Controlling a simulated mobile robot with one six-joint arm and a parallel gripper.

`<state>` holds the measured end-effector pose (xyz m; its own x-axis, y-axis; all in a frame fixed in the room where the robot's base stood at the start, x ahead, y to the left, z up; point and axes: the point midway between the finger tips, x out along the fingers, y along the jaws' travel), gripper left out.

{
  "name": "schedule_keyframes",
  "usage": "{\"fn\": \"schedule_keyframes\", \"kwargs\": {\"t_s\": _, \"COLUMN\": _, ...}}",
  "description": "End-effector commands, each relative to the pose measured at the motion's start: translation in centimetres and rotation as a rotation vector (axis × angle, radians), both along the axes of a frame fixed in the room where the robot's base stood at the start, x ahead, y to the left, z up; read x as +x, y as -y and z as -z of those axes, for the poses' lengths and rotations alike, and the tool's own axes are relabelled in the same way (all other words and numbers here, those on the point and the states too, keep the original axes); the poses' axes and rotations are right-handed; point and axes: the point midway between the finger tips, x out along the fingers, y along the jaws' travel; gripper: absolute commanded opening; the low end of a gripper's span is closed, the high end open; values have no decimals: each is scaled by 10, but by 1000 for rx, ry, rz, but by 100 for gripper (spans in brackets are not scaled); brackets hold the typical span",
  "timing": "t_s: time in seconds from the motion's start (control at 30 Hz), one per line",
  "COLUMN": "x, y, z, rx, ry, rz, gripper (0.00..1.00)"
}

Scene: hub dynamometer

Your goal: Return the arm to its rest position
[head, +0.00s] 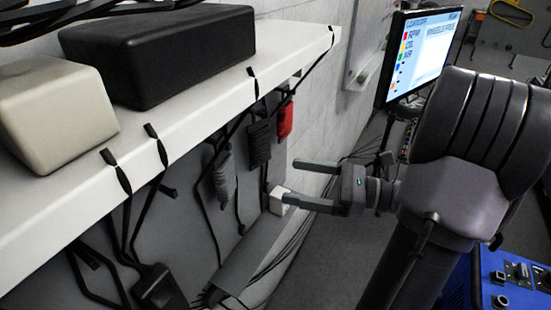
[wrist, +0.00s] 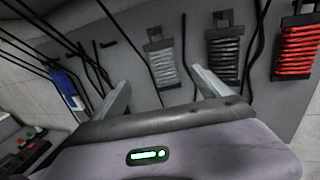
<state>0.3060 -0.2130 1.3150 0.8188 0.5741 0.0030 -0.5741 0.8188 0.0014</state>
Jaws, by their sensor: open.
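My gripper (head: 290,184) is open and empty, with its two fingers apart and pointing left toward the panel under the white shelf. It also shows in the wrist view (wrist: 160,92), where nothing is between the fingers. My arm comes in from the right side of the head view. In the head view a small white block (head: 279,200) shows right by the lower fingertip; I cannot tell whether they touch.
A white shelf (head: 200,115) holds a black box (head: 165,50) and a beige box (head: 52,112). Cables and coiled leads, one red (head: 285,119), hang below it. A monitor (head: 420,55) stands behind my arm. A blue unit (head: 500,280) is at lower right.

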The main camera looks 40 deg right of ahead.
Motion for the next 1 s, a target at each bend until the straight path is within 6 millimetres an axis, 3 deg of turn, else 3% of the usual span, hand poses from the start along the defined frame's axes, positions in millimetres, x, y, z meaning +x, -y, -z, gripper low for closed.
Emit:
{"fn": "schedule_keyframes", "kwargs": {"t_s": 0.1, "x": 1, "y": -6, "z": 2, "rx": -15, "ry": -6, "rz": -20, "gripper": 87}}
{"fn": "schedule_keyframes", "kwargs": {"t_s": 0.17, "x": 6, "y": -28, "z": 11, "rx": -75, "ry": -26, "rz": -91, "gripper": 87}}
{"fn": "schedule_keyframes", "kwargs": {"t_s": 0.27, "x": 8, "y": -107, "z": 45, "rx": -321, "ry": -83, "rz": -354, "gripper": 87}}
{"fn": "schedule_keyframes", "kwargs": {"t_s": 0.33, "x": -9, "y": -171, "z": 87, "rx": -622, "ry": -102, "rz": -615, "gripper": 87}}
{"fn": "schedule_keyframes", "kwargs": {"t_s": 0.4, "x": -37, "y": -215, "z": 132, "rx": -999, "ry": -54, "rz": -865, "gripper": 87}}
{"fn": "schedule_keyframes", "kwargs": {"t_s": 0.43, "x": -46, "y": -224, "z": 147, "rx": -1156, "ry": -11, "rz": -943, "gripper": 87}}
{"fn": "schedule_keyframes", "kwargs": {"t_s": 0.53, "x": -58, "y": -238, "z": 175, "rx": -1612, "ry": 194, "rz": -1087, "gripper": 87}}
{"fn": "schedule_keyframes", "kwargs": {"t_s": 0.6, "x": -56, "y": -243, "z": 178, "rx": -1839, "ry": 350, "rz": -1103, "gripper": 87}}
{"fn": "schedule_keyframes", "kwargs": {"t_s": 0.7, "x": -52, "y": -250, "z": 172, "rx": -2022, "ry": 507, "rz": -1078, "gripper": 87}}
{"fn": "schedule_keyframes", "kwargs": {"t_s": 1.0, "x": -49, "y": -252, "z": 163, "rx": -2083, "ry": 563, "rz": -1061, "gripper": 87}}
